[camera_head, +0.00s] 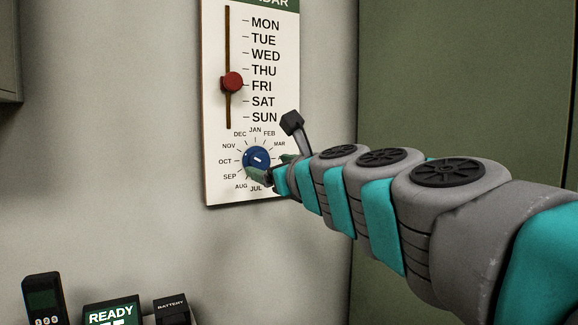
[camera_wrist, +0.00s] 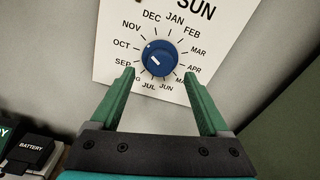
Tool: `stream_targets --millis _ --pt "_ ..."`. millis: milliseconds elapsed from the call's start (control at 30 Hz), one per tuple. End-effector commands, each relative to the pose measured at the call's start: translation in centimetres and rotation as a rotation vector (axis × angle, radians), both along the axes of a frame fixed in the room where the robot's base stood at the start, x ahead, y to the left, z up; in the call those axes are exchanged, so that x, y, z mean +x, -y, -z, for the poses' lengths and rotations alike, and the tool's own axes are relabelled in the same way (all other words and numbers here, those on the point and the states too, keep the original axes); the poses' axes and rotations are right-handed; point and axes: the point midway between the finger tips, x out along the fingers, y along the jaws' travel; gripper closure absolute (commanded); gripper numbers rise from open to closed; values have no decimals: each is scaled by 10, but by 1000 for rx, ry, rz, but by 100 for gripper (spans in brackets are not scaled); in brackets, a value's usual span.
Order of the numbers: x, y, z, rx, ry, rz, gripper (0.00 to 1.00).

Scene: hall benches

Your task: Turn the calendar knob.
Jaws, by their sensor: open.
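The calendar board (camera_head: 218,185) hangs on the wall, with a round blue calendar knob (camera_head: 256,154) low on it inside a ring of month names. The knob shows whole in the wrist view (camera_wrist: 165,52). It has a short white mark on its face; which month it indicates is not certain. My gripper (camera_wrist: 158,75) is open, with its green fingers apart below and to either side of the knob. In the head view my gripper (camera_head: 275,168) is at the knob's lower right, partly hiding the months there. Finger contact with the knob cannot be told.
A red slider (camera_head: 231,82) on the same board sits near FRI, above the knob. A handset (camera_head: 42,298), a READY device (camera_head: 112,312) and a battery box (camera_head: 172,309) are at the lower left. A green panel (camera_head: 450,80) stands at the right.

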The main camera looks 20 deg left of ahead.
Motion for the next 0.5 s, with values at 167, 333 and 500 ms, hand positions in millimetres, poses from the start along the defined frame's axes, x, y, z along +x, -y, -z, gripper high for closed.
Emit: stream_targets --millis 167,333,500 --pt "-17 19 -2 2 3 0 21" --pt "-23 26 0 0 0 0 21" --pt "-23 27 0 -1 -1 0 21"
